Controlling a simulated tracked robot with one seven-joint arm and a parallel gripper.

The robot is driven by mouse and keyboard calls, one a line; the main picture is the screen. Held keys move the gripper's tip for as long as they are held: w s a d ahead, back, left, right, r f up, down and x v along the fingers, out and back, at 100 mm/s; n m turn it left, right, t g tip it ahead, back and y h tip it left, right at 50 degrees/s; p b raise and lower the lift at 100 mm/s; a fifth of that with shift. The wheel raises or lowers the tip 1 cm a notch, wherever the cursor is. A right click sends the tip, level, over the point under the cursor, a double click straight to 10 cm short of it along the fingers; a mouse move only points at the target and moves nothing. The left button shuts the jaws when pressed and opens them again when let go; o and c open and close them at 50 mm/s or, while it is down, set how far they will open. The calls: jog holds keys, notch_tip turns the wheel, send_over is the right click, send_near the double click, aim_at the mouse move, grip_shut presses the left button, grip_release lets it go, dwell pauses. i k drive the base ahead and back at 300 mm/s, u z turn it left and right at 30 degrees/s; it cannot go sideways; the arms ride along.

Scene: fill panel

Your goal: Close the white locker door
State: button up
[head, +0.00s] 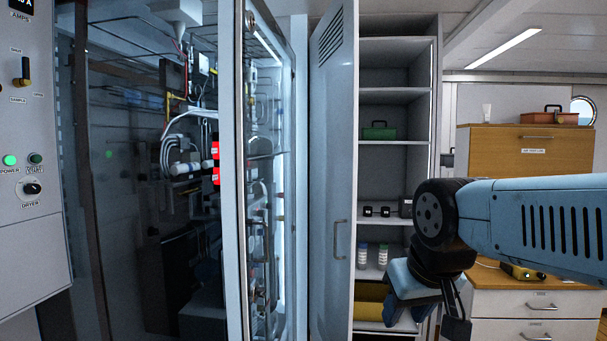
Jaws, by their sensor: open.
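The white locker door (331,185) stands open at the left side of the locker (397,113), swung out towards me and seen at a steep angle. It has slanted vent slots near its top and a handle (339,240) on its lower half. The locker's shelves are exposed. My blue arm reaches in from the right and bends down in front of the locker's lower right. My gripper (457,322) is at the bottom of the view, right of the door and apart from it. It is open, and nothing shows between its fingers, which are partly hidden.
Shelves hold a green box (380,131), small dark weights (376,211) and two white bottles (373,256). A glass-fronted cabinet (235,170) stands close left of the door, with a control panel (28,150) beyond. A wooden cabinet (520,165) and white drawers (535,305) stand right.

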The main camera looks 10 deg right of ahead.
aim_at(334, 44)
jog(key=z, duration=0.15)
jog(key=i, duration=0.55)
jog(key=u, duration=0.2)
jog(key=k, duration=0.55)
jog(key=z, duration=0.45)
jog(key=i, duration=0.95)
jog(key=u, duration=0.4)
